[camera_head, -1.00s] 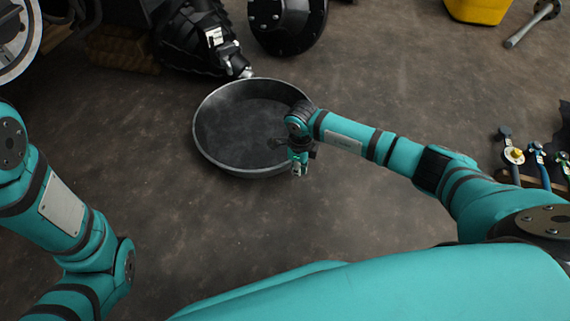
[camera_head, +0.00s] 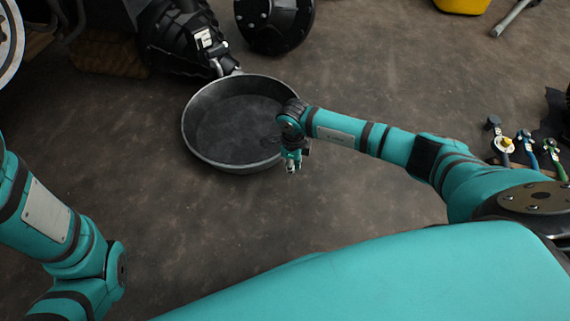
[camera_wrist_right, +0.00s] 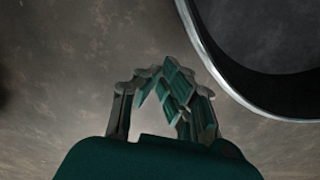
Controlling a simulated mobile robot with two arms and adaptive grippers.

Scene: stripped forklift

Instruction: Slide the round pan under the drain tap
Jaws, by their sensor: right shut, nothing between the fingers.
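The round pan (camera_head: 225,158) is a wide, shallow dark grey dish lying on the floor. Its far rim is at the metal drain tap (camera_head: 228,67), which sticks out of the black ribbed housing; I cannot tell whether the tap overhangs the rim. My right gripper (camera_head: 291,168) points down beside the pan's near right rim, shut and empty. In the right wrist view the closed fingers (camera_wrist_right: 165,83) are over bare floor, and the pan's rim (camera_wrist_right: 228,88) curves past at upper right, apart from them. My left arm is at the left edge; its gripper is out of view.
The black ribbed housing (camera_head: 180,35) and a round black hub (camera_head: 275,22) stand beyond the pan. Several tools (camera_head: 525,150) lie at the right. A yellow container (camera_head: 462,4) is at the top right. Floor in front of and right of the pan is clear.

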